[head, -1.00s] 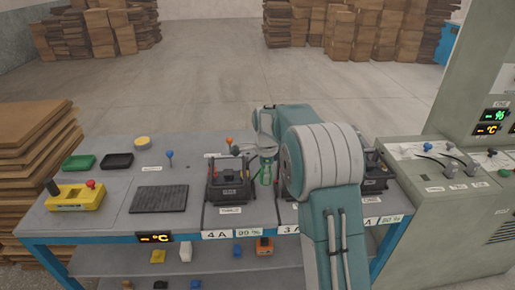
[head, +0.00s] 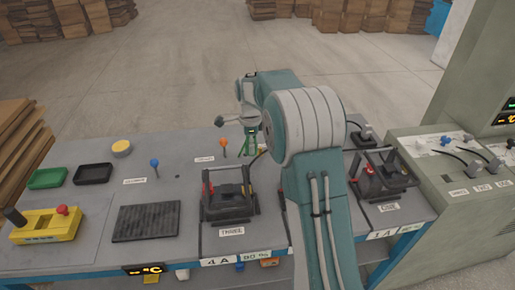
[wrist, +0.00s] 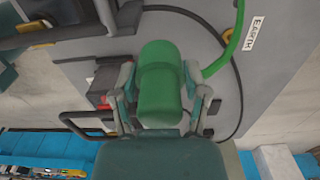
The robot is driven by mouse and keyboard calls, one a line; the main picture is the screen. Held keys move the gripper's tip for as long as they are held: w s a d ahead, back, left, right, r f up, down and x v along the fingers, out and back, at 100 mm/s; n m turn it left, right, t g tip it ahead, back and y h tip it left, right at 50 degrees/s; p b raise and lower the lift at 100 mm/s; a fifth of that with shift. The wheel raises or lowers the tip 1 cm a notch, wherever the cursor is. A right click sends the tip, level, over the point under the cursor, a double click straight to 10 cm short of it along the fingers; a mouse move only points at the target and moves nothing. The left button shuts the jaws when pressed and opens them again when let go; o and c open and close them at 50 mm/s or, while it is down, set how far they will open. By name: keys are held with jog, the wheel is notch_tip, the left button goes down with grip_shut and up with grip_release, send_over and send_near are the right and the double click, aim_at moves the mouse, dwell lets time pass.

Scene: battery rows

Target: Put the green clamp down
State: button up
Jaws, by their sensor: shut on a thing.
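The green clamp (wrist: 160,85) fills the middle of the wrist view, held between the two fingers of my gripper (wrist: 159,92). A green cable (wrist: 228,55) curves up beside it, and I cannot tell where it joins. In the head view my gripper (head: 249,132) is above the table's back part, behind the battery labelled THREE (head: 229,196). Only a small part of the clamp (head: 251,142) shows there below the gripper. I cannot tell whether the clamp touches the table. A label reading EARTH (wrist: 255,35) lies near the cable in the wrist view.
An orange-topped peg (head: 223,143) and a blue-topped peg (head: 155,163) stand left of my gripper. A battery labelled ONE (head: 383,176) stands right of my arm. A black mat (head: 147,222), yellow box (head: 47,230), green tray (head: 47,179) and black tray (head: 93,174) lie left.

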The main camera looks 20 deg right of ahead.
send_near(260, 148)
jog(key=s+a, duration=0.3)
jog(key=s, duration=0.1)
jog(key=w+d+f, duration=0.1)
jog(key=f, duration=0.1)
jog(key=w+d+f, duration=0.1)
jog(key=f, duration=0.1)
jog(key=w+d+f, duration=0.1)
jog(key=w+f, duration=0.1)
jog(key=shift+w+f, duration=0.1)
jog(key=shift+f, duration=1.5)
jog(key=o, duration=1.2)
jog(key=shift+c, duration=0.2)
